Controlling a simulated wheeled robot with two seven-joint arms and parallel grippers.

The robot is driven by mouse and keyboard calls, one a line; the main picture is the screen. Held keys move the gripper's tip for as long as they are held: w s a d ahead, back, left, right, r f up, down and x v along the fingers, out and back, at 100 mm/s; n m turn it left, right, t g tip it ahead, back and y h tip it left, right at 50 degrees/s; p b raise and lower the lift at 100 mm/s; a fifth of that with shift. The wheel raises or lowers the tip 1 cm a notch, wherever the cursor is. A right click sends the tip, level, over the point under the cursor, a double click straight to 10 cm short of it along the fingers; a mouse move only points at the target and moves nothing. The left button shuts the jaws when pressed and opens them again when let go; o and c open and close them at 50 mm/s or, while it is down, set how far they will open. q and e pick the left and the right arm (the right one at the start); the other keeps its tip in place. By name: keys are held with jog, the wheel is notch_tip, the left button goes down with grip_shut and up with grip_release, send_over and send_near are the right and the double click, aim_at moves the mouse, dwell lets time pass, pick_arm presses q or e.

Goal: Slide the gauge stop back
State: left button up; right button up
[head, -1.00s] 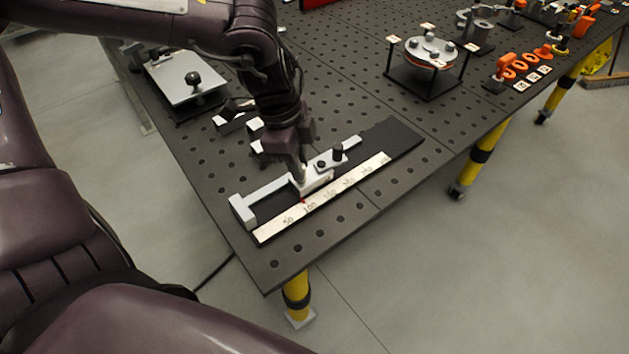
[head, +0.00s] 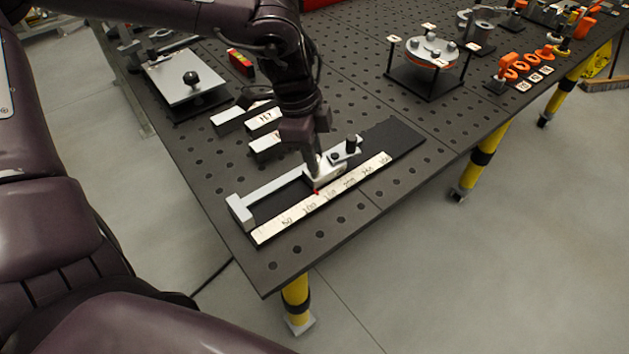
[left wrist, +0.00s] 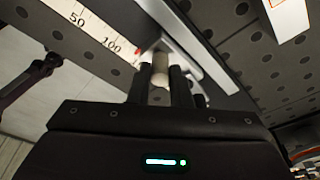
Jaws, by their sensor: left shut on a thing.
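The gauge stop (head: 327,177) is a pale block on a rail, with a red pointer over the white scale (head: 275,226). In the head view the pointer stands between the 100 and 150 marks. My left gripper (head: 318,160) is over the stop, shut on its pale post; the post shows between the fingers in the left wrist view (left wrist: 160,72). A dark knob (head: 351,143) stands on the stop's plate, on the far side of my fingers. The rail's grey end block (head: 240,212) is at the near left. My right gripper is not in view.
Several labelled grey blocks (head: 228,119) lie behind the gauge. A plate with a black knob (head: 183,77) is at the back left, and a round fixture (head: 431,50) at the back right. The table's front edge runs close to the scale.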

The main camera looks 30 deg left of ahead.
pick_arm(q)
jog(key=shift+w+d, duration=0.15)
jog(key=shift+w, duration=0.15)
jog(key=shift+w+d+f+b, duration=0.1)
jog(key=shift+w+d+b, duration=0.15)
jog(key=shift+w+b, duration=0.3)
jog(key=o, duration=0.4)
jog(key=shift+w, duration=0.25)
jog(key=shift+c, duration=0.2)
jog(key=o, duration=0.7)
jog(key=shift+r, duration=0.25)
jog(key=shift+s+a+r+p, duration=0.15)
jog(key=shift+r+p, duration=0.3)
jog(key=shift+r, duration=0.25)
jog(key=shift+a+r+p, duration=0.1)
jog(key=shift+r+p, duration=0.3)
jog(key=shift+r, duration=0.3)
notch_tip(320, 180, up, 4)
jog(key=shift+f+p, duration=0.1)
jog(key=shift+p, duration=0.9)
